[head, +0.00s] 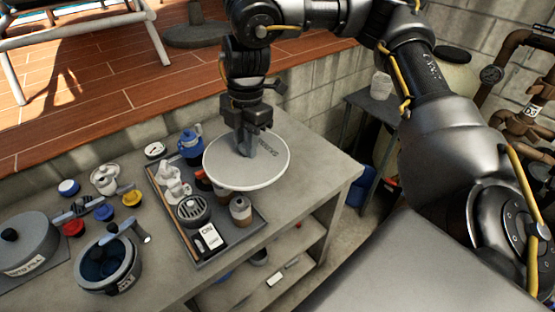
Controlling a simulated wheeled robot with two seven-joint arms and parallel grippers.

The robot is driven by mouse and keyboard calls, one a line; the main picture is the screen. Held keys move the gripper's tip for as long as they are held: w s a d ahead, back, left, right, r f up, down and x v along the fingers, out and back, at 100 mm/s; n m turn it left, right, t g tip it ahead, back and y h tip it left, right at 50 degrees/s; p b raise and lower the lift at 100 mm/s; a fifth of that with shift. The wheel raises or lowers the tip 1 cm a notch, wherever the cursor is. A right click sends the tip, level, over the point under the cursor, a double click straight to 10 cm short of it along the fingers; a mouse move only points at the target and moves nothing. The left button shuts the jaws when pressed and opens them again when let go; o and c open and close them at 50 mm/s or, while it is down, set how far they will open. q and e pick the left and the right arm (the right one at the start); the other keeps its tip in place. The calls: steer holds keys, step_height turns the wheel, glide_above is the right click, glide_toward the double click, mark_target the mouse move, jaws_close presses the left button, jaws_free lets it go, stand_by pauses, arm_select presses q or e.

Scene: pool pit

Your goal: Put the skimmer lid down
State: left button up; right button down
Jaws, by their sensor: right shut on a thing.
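The skimmer lid (222,172) is a round, pale grey disc with dark lettering. My right gripper (246,147) points down and is shut on the lid near its middle. The lid is above the back right part of the tray (217,238) and hides some of what stands there. I cannot tell how high it is over the grey bench (315,172). My left gripper is not in view.
The tray holds white fittings (174,188), a dark slotted cap (193,211) and a bottle (240,211). A blue jug (191,147) is left of the lid. The bench's right end is bare.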

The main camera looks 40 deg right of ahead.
steer(key=f+b, duration=0.2)
steer(key=shift+s+f, duration=0.2)
steer(key=shift+f, duration=0.2)
steer(key=w+d+f+b, duration=0.1)
steer(key=d+f, duration=0.3)
steer(key=w+d+f+b, duration=0.1)
steer(key=d+f, duration=0.3)
steer(key=f, duration=0.1)
steer(key=w+d+f+b, duration=0.1)
steer(key=w+d+f, duration=0.1)
steer(key=d+f, duration=0.2)
steer(key=shift+w+d+f, duration=0.1)
steer(key=shift+d+f, duration=0.25)
steer(key=shift+f, duration=0.05)
steer(key=shift+w+d+f, duration=0.1)
steer(key=shift+d+f, duration=0.1)
steer(key=shift+f, duration=0.85)
steer(key=shift+d+f, duration=0.2)
steer(key=shift+f, duration=0.85)
steer(key=shift+r, duration=0.1)
